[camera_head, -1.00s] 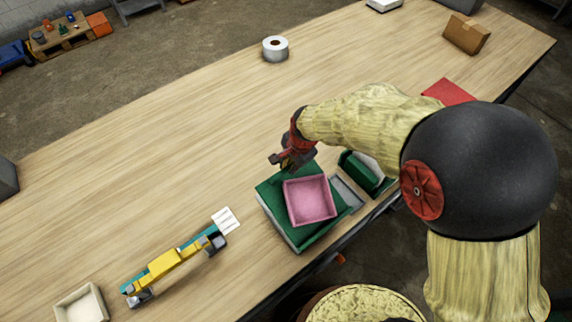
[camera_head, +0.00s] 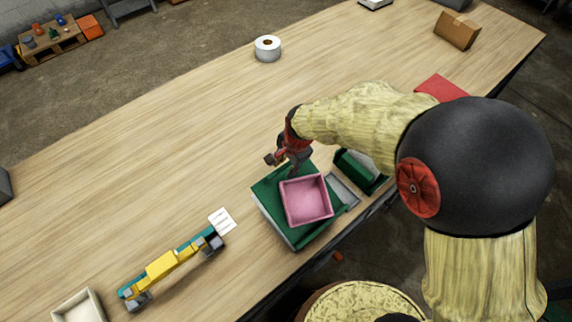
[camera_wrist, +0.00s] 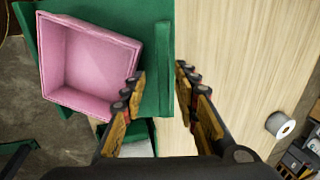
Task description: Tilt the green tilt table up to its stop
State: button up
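The green tilt table (camera_head: 268,198) sits near the front edge of the workbench, with a pink square tray (camera_head: 305,200) resting on its top. In the wrist view the table's green plate (camera_wrist: 157,60) fills the middle, with the pink tray (camera_wrist: 88,65) on its left part. My gripper (camera_head: 281,163) is at the table's far edge. In the wrist view its two fingers (camera_wrist: 160,78) are apart with nothing gripped. The left finger overlaps the green plate and the right finger lies over bare wood beyond its edge. I cannot tell whether they touch the plate.
A green-and-grey box-like item (camera_head: 358,168) stands right of the table. A yellow-and-teal tool (camera_head: 168,265), a white card (camera_head: 221,220) and a cream tray (camera_head: 80,306) lie to the left. A white roll (camera_head: 267,48) stands behind. The bench between is clear.

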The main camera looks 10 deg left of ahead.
jog(key=v, duration=1.1)
jog(key=shift+r, duration=0.4)
jog(key=s+d+n+t+b, duration=0.1)
jog(key=s+d+n+b, duration=0.1)
jog(key=s+d+b, duration=0.3)
jog(key=s+d+n+t+h+b, duration=0.1)
jog(key=s+d+n+b, duration=0.2)
jog(key=d, duration=0.9)
jog(key=s+d+f+n+t+h+b, duration=0.1)
jog(key=s+d+n+b, duration=0.2)
jog(key=s+d+b, duration=0.4)
jog(key=shift+s+d+t, duration=0.4)
jog(key=shift+s+d, duration=0.1)
jog(key=shift+d, duration=0.45)
